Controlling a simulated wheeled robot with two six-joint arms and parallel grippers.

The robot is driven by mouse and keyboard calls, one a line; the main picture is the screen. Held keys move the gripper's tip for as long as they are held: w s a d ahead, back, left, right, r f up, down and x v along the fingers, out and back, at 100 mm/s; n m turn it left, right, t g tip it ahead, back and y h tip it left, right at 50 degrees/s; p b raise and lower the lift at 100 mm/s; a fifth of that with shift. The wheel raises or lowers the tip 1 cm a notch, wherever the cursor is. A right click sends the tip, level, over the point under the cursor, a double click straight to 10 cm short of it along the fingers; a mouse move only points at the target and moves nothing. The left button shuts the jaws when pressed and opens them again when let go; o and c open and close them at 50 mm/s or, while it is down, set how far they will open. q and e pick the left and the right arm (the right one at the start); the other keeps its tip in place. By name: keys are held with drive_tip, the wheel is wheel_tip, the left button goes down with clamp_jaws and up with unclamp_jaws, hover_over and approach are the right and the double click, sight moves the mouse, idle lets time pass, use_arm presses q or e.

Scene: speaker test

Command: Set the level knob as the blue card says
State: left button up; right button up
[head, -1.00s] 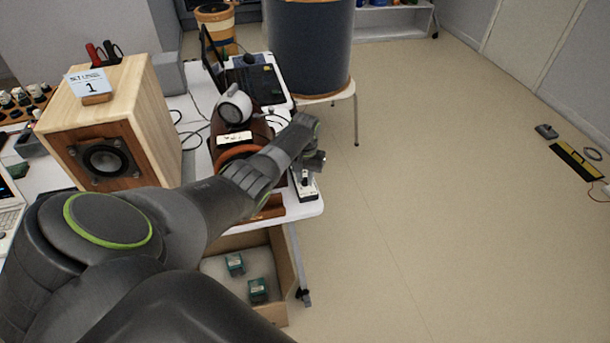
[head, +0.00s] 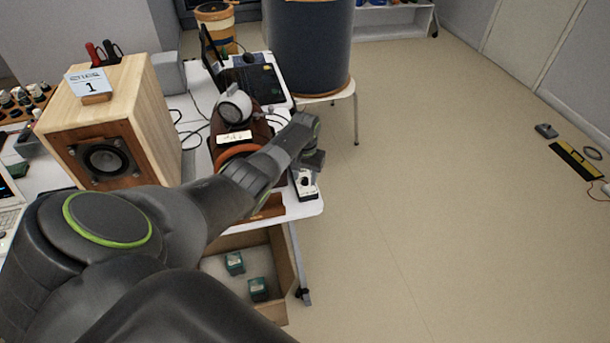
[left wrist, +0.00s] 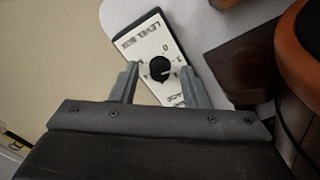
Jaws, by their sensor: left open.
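The level box (left wrist: 150,45) is a white-faced box with a printed scale. Its round black knob (left wrist: 160,69) has a small pale mark towards the lower right; I cannot read the exact setting. In the head view the level box (head: 305,188) lies near the table's right edge, partly under my left gripper (head: 309,162). In the left wrist view my left gripper (left wrist: 158,68) is open, one finger on each side of the knob, with visible gaps. A pale blue-and-white card (head: 88,83) showing "1" stands on the wooden speaker. My right gripper is not in view.
The wooden speaker (head: 150,105) stands left on the white table (head: 300,211). A brown object with an orange ring (head: 238,153) is close beside the level box. A cardboard box (head: 283,265) with green items sits below. The floor to the right is mostly clear.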

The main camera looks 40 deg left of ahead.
sight(305, 179)
use_arm(q)
drive_tip(key=shift+r, duration=0.1)
wheel_tip(305, 179, up, 17)
idle(0.6)
drive_tip(key=shift+r, duration=0.1)
